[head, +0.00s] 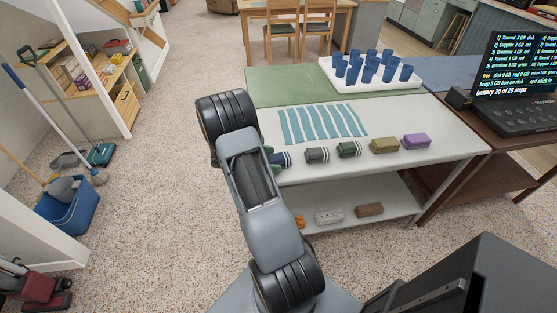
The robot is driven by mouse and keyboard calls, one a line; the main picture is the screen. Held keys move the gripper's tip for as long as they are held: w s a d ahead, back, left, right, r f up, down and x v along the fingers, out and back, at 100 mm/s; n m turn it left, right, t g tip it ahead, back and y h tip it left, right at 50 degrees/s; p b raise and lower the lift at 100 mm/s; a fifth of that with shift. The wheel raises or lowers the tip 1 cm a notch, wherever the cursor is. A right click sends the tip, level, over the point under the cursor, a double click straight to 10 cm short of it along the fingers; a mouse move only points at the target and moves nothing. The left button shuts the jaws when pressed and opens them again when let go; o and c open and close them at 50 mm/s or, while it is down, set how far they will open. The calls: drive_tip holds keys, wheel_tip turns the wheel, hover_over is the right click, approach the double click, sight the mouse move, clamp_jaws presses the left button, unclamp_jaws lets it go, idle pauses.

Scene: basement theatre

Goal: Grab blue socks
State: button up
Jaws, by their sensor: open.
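A rolled pair of dark blue socks (283,158) with pale stripes lies at the left end of a row on the white table. My arm hides its left side, where a bit of dark green also shows; I cannot tell what that is. To its right lie rolled socks in grey (317,155), green (349,149), olive (384,145) and purple (416,141). My arm rises in front of the table's left end.
The white table (440,135) has teal strips (322,124), a green mat (290,87) and a white tray (343,84) of blue cups. A lower shelf (345,190) holds small items. A laptop (510,110) stands right. Carpet (160,180) is clear left, before cleaning tools.

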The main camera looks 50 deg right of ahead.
drive_tip(key=shift+s+d+f, duration=0.3)
drive_tip(key=shift+s+d, duration=0.05)
drive_tip(key=shift+d, duration=0.15)
drive_tip(key=c, duration=1)
drive_tip(key=shift+r, duration=0.15)
